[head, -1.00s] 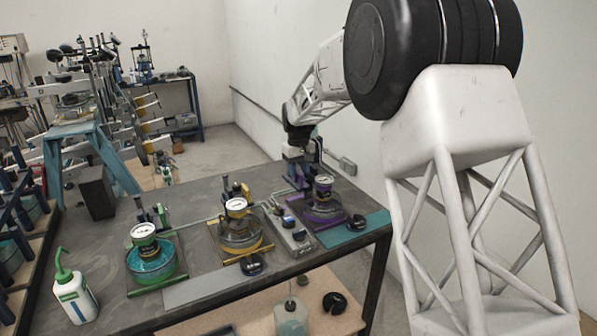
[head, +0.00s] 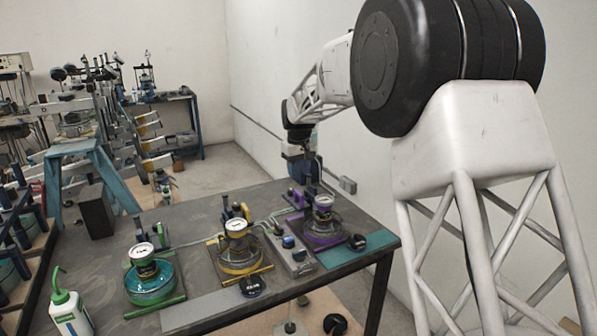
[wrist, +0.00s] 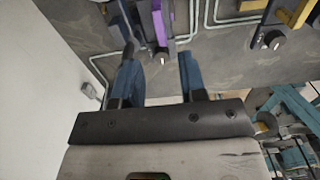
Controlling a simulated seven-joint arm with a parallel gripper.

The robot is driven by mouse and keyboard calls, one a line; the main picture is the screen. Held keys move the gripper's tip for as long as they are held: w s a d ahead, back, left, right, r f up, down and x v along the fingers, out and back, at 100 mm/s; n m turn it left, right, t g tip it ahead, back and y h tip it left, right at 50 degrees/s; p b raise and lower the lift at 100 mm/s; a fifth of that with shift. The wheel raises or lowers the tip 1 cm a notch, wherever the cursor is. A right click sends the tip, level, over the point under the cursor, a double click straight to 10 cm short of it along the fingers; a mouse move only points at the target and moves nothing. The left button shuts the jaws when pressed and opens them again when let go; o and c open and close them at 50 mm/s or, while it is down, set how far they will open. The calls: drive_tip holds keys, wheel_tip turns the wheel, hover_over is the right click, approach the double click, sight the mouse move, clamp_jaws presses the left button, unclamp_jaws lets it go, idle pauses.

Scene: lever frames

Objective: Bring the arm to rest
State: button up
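My gripper (head: 314,180) hangs from the wrist, pointing down, above the back right of the dark workbench (head: 100,275), near the purple station (head: 324,229). In the wrist view my gripper (wrist: 160,60) has two blue fingers standing well apart with nothing held between them. The purple part (wrist: 160,22) shows beyond the fingertips. Whether the fingers touch anything is not clear, but a gap to the bench seems visible.
A yellow station (head: 237,250) and a green station (head: 149,276) stand to the left on the bench. A green-capped bottle (head: 70,314) is at the front left. A wall (head: 300,60) rises behind the bench. A blue trestle (head: 85,150) stands farther left.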

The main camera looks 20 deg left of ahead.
drive_tip(key=shift+s+d+r, duration=0.15)
drive_tip(key=shift+d+r, duration=0.15)
drive_tip(key=shift+d, duration=0.15)
drive_tip(key=s+d+r+m+t, duration=0.15)
drive_tip(key=s+d+r, duration=0.35)
drive_tip(key=s+d, duration=0.7)
drive_tip(key=s+d+r+m, duration=0.35)
drive_tip(key=s+d, duration=0.55)
drive_tip(key=d, duration=0.7)
drive_tip(key=s+d+f+m, duration=0.1)
drive_tip(key=s+d, duration=0.4)
drive_tip(key=s, duration=0.5)
drive_tip(key=s+d+f+m, duration=0.1)
drive_tip(key=s+d+f, duration=0.3)
drive_tip(key=s, duration=0.7)
drive_tip(key=s+d+f+m+t, duration=0.1)
drive_tip(key=s+d+f+m, duration=0.1)
drive_tip(key=s+d, duration=0.5)
drive_tip(key=s+f, duration=0.1)
drive_tip(key=s, duration=0.2)
drive_tip(key=shift+s+d, duration=0.35)
